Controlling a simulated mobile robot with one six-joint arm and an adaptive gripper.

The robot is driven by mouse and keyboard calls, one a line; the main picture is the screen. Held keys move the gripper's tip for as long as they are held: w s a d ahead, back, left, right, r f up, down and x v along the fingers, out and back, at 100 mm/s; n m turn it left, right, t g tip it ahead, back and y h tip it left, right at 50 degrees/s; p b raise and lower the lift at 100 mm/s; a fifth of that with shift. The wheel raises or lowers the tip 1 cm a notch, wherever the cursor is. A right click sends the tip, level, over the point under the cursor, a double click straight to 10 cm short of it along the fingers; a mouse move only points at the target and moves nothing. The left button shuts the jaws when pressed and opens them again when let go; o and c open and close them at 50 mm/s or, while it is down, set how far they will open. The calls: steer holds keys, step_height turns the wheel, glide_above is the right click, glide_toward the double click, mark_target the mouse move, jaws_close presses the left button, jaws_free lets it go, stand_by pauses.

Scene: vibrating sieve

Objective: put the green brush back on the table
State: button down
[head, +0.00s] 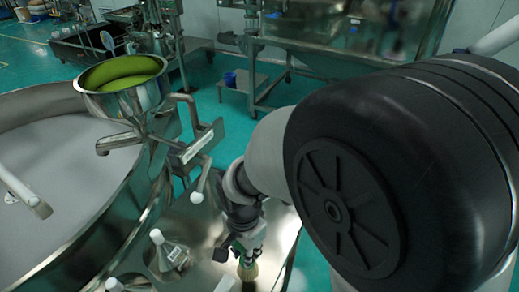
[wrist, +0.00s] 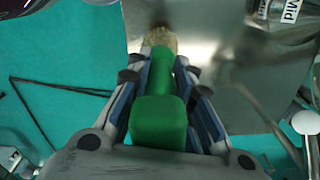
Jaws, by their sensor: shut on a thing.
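My gripper (wrist: 160,95) is shut on the green brush (wrist: 160,122), with its fingers on both sides of the green handle. The pale bristles (wrist: 160,40) point away from the wrist, over the metal table top (wrist: 205,75). In the head view my gripper (head: 245,240) hangs over the table (head: 285,235) at lower centre, and the brush's bristles (head: 248,271) show below it. I cannot tell whether the bristles touch the table.
The round sieve (head: 60,170) fills the left, with a metal funnel bowl (head: 125,85) at its rim. A labelled container (wrist: 290,12) shows at the wrist view's upper right. Green floor lies beyond the table edge.

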steer(key=shift+f+b, duration=0.55)
steer(key=shift+f, duration=2.65)
steer(key=shift+f, duration=0.2)
steer(key=c, duration=1.4)
jaws_free()
steer(key=shift+r, duration=0.15)
step_height(320, 180, up, 12)
steer(key=shift+d+r+p, duration=0.1)
steer(key=shift+r+p, duration=0.05)
steer(key=shift+p, duration=1.1)
steer(key=d+r+n+t, duration=0.2)
steer(key=d+r, duration=0.6)
steer(key=d, duration=0.1)
steer(key=s+d+r+n+t, duration=0.1)
steer(key=s+d+r, duration=0.1)
steer(key=s+d, duration=0.1)
steer(key=s+d+r+n, duration=0.2)
steer(key=s+d, duration=0.1)
steer(key=d, duration=0.1)
steer(key=s+d+r+n+t, duration=0.1)
steer(key=s+d+r+n, duration=0.1)
steer(key=s+d, duration=0.1)
steer(key=shift+s+d+t, duration=0.15)
steer(key=shift+d+t, duration=0.15)
steer(key=shift+d, duration=0.35)
